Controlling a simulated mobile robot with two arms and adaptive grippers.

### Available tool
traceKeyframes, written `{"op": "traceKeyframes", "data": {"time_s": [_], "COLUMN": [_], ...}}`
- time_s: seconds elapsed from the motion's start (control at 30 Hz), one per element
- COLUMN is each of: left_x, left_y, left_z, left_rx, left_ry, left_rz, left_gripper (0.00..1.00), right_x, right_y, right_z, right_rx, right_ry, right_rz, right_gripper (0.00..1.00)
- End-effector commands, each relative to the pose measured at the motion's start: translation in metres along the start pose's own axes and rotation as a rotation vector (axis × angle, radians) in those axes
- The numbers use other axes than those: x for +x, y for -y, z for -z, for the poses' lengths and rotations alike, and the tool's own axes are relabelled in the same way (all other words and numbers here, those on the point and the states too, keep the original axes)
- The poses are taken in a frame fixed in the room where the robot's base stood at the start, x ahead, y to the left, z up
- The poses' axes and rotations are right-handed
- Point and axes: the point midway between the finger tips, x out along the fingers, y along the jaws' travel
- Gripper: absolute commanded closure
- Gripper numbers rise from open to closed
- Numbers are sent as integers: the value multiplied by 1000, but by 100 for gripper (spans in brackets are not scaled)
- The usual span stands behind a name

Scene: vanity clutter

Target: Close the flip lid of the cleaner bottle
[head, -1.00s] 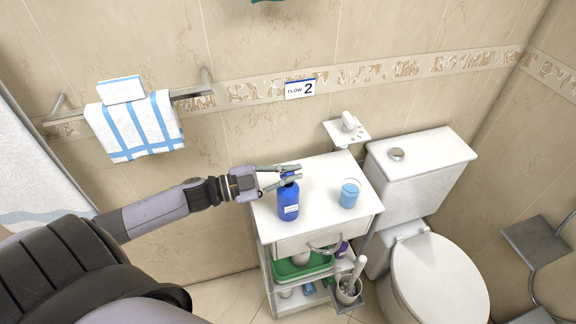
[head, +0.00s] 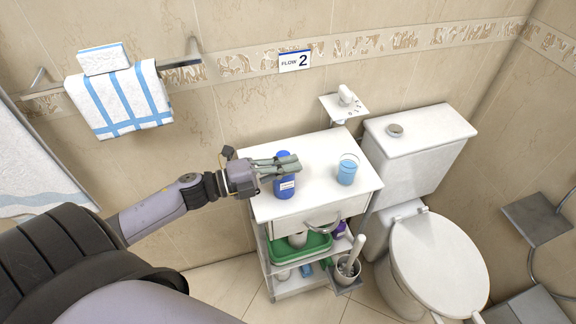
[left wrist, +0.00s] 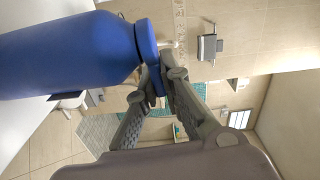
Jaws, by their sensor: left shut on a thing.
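The blue cleaner bottle (head: 285,188) with a white label stands upright on the white cabinet top (head: 320,160). My left gripper (head: 292,163) is at the top of the bottle, coming from the left, with its fingers close together. In the left wrist view the bottle (left wrist: 65,55) lies sideways in the picture. There its blue flip lid (left wrist: 149,42) shows at the bottle's top end, and its lower edge is between the fingers of my left gripper (left wrist: 163,82). The gripper is shut on the lid. The fingers hide part of it, so I cannot tell how far closed it is. My right gripper is not in view.
A glass of blue liquid (head: 347,170) stands right of the bottle. A toilet (head: 435,262) is beside the cabinet. The front right of the cabinet top is clear.

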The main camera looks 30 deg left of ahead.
Motion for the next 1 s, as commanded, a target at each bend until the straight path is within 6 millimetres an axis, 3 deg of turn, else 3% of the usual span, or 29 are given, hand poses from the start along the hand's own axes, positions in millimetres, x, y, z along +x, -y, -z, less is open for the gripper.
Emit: {"op": "traceKeyframes", "data": {"time_s": [0.4,0.43,0.73,1.0], "left_x": [0,0,0,0], "left_y": [-6,-6,-5,-5], "left_z": [0,0,0,0], "left_rx": [78,77,78,78], "left_ry": [-1,-1,-1,0], "left_rz": [-3,-3,-2,-1], "left_gripper": [100,92,72,72], "right_x": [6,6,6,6], "right_y": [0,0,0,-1], "right_z": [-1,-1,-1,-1], "right_rx": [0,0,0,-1], "right_ry": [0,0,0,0], "right_rz": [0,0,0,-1], "right_gripper": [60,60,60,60]}}
